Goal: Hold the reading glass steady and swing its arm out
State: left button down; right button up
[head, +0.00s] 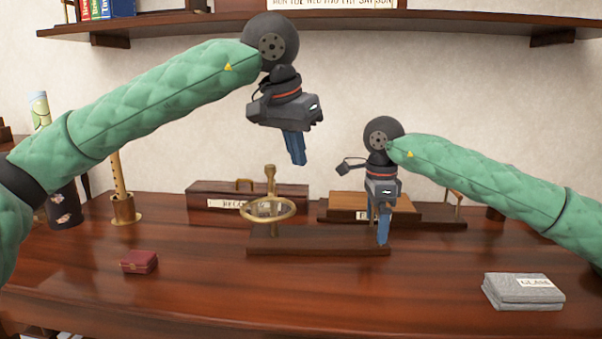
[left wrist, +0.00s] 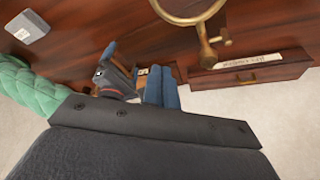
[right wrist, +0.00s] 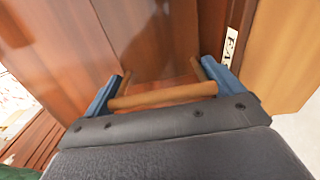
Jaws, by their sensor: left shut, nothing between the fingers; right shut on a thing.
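The reading glass stands behind the middle of the table: a brass ring (head: 268,219) on a brass arm and post (head: 270,180), over a long dark wooden base (head: 315,246). In the left wrist view the ring (left wrist: 165,12) shows at the top, cut by the edge. My left gripper (head: 298,160) is shut and empty, in the air above and right of the ring, apart from it. My right gripper (head: 383,240) is at the base's right end. In the right wrist view its fingers are at the two ends of a round wooden bar (right wrist: 165,95), shut on it.
A labelled dark box (head: 215,196) and a wooden box (head: 350,203) stand behind the glass. A shelf (head: 330,27) runs overhead. The front middle is clear.

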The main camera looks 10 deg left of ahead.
pick_arm(q)
jog(key=shift+v, duration=1.35)
pick_arm(e)
jog(key=o, duration=1)
jog(key=shift+c, duration=0.2)
